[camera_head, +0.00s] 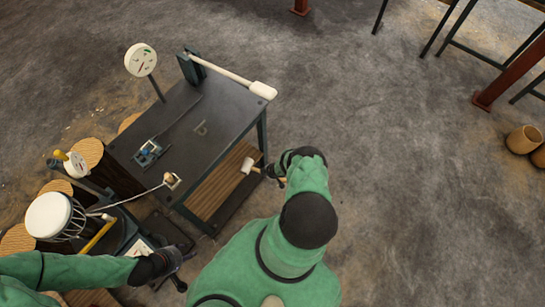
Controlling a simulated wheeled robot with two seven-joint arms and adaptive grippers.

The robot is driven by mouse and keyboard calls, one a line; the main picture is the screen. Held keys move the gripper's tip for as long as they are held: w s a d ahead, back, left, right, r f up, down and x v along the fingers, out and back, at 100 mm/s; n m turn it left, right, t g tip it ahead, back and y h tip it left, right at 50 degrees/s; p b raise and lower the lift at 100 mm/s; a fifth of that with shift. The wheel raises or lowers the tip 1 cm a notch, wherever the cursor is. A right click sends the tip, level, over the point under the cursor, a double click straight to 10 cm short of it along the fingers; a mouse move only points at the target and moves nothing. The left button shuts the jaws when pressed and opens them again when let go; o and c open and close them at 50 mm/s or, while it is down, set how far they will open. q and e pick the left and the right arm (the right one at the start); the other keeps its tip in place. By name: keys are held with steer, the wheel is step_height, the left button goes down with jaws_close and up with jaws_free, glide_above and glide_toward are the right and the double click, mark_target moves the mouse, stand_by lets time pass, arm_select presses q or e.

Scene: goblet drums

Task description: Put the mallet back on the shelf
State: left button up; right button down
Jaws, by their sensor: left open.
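A mallet with a pale head (247,165) and light handle is at the right side of the dark table. Its head is by the edge of the slatted wooden lower shelf (215,190); I cannot tell if it touches it. My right gripper (281,176) is at the handle's other end and appears shut on it; my dark wrist hides part of the fingers. My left gripper (177,270) is open and empty, low at the left, beside the table's near end.
The dark table (185,115) carries a small blue device (148,153) and a white-headed lever (262,90). A round dial (141,60) stands at its far left. A white drum (48,215) and wooden stumps (88,152) crowd the left. Floor on the right is mostly clear.

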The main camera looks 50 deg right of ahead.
steer(key=w+f+b, duration=0.1)
steer(key=w+b, duration=0.3)
steer(key=w, duration=0.1)
steer(key=w+f+b, duration=0.1)
steer(key=w+b, duration=0.4)
steer(key=w+a+f+b, duration=0.1)
steer(key=w+b, duration=0.3)
steer(key=w, duration=0.2)
steer(key=shift+f+b, duration=0.4)
steer(key=w+b, duration=0.2)
steer(key=b, duration=0.4)
steer(key=w+f+b, duration=0.1)
steer(key=w+b, duration=0.2)
steer(key=b, duration=0.2)
steer(key=w+f+b, duration=0.1)
steer(key=w+b, duration=0.2)
steer(key=b, duration=0.3)
steer(key=shift+w+a+b, duration=0.1)
steer(key=shift+a+b, duration=0.25)
steer(key=shift+a, duration=0.05)
steer(key=shift+w+f, duration=0.35)
steer(key=shift+f, duration=0.15)
steer(key=shift+x, duration=1.65)
steer(key=shift+a, duration=0.2)
steer(key=c, duration=0.8)
jaws_free()
steer(key=shift+o, duration=0.2)
steer(key=shift+s, duration=0.1)
